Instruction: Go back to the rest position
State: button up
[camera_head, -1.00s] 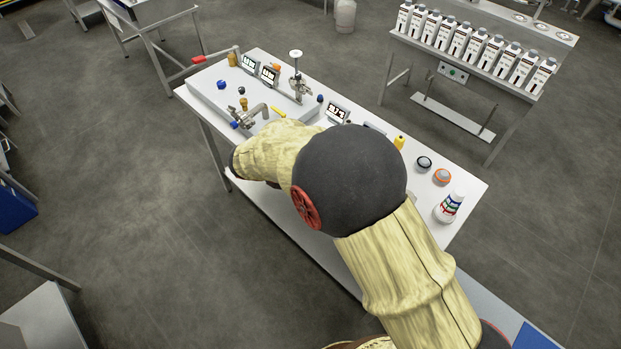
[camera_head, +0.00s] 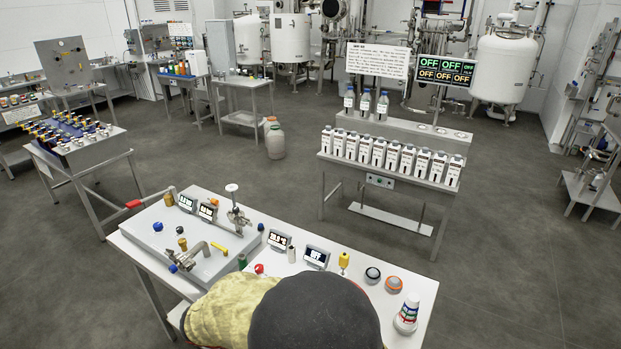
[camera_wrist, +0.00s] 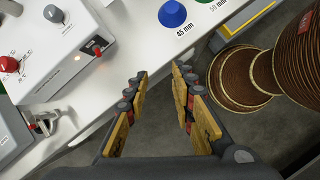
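My gripper (camera_wrist: 158,80) shows in the wrist view. Its two fingers are apart with nothing between them, so it is open. It hangs over the front edge of a white table (camera_wrist: 135,42), with grey floor below. A blue cone-like piece (camera_wrist: 173,13) marked 45 mm lies on the table beyond the fingertips. In the head view, my cream-covered arm with its dark round joint fills the bottom middle, in front of the white workbench (camera_head: 335,252). My gripper is hidden in that view.
A white control box (camera_wrist: 55,45) with knobs stands left of my gripper. On the workbench are pipe fittings, small displays and a white bottle (camera_head: 407,313). A stand with several white bottles (camera_head: 393,155) is behind it. A knob-covered table (camera_head: 85,150) stands left. Open floor lies right.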

jog(key=s+d+r+m+y+b, duration=0.1)
jog(key=s+d+r+m+b, duration=0.2)
jog(key=d, duration=0.7)
jog(key=s+d+r+m+t+y+b, duration=0.1)
jog(key=s+d+r+m+y+b, duration=0.1)
jog(key=s+d+r+m, duration=0.6)
jog(key=s+d+r+m+t+y+b, duration=0.1)
jog(key=s+d+r+m+b, duration=0.3)
jog(key=d+m, duration=0.7)
jog(key=shift+s+d+r+m+y+b, duration=0.3)
jog(key=shift+s+d+r+y+b, duration=0.15)
jog(key=shift+s+r, duration=0.45)
jog(key=shift+o, duration=1.1)
jog(key=shift+a, duration=0.15)
